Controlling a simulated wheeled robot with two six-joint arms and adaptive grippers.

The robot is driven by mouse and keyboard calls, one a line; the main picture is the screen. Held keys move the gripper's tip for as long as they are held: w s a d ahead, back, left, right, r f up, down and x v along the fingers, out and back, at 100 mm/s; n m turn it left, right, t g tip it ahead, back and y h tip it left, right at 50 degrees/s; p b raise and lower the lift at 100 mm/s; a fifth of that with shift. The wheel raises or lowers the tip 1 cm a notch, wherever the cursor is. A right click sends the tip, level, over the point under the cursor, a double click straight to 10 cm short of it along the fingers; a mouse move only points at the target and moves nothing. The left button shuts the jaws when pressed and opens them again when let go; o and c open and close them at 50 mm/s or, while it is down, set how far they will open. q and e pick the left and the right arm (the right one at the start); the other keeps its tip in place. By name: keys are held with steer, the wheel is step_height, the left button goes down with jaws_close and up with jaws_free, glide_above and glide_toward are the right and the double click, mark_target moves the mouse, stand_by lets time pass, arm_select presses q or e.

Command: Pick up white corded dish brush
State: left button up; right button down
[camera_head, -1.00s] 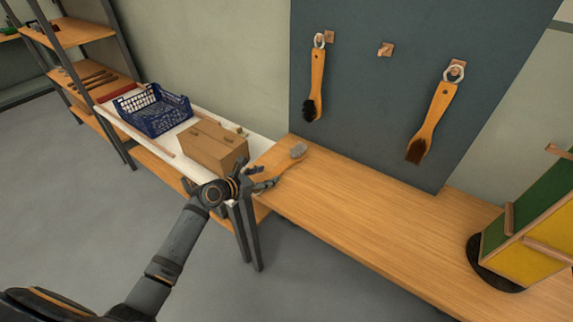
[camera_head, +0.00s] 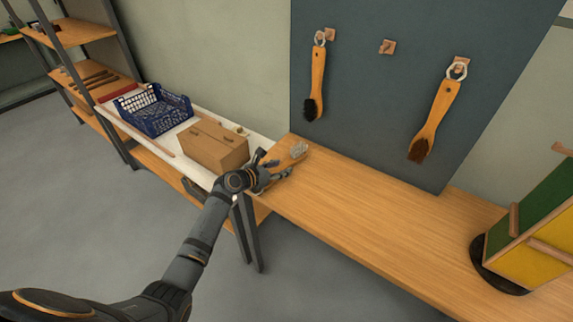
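A wooden-handled brush with a pale grey-white bristle head (camera_head: 299,150) lies at the left end of the wooden bench (camera_head: 350,220). Its cord cannot be made out at this size. My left gripper (camera_head: 283,166) is at the brush, low over the bench, with its fingers apart on either side of the handle. The fingers look open, and part of the handle is hidden by the gripper. My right gripper is not in view.
Two dark-bristled brushes (camera_head: 316,85) (camera_head: 434,122) hang on the blue-grey panel, with an empty peg (camera_head: 387,46) between them. A cardboard box (camera_head: 213,147) and blue crate (camera_head: 156,111) stand left. A green-yellow stand (camera_head: 535,235) is right. The bench's middle is clear.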

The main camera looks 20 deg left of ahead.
arm_select(q)
jaws_close()
steer(key=shift+r, duration=0.5)
step_height(320, 180, up, 3)
steer(key=shift+s+d+r+p, duration=0.1)
steer(key=shift+s+d+p, duration=0.05)
steer(key=shift+p, duration=0.55)
steer(key=s+d+r+p, duration=0.2)
steer(key=s+d+r, duration=0.5)
steer(key=s, duration=0.4)
steer(key=shift+s+r, duration=0.3)
steer(key=shift+r, duration=0.6)
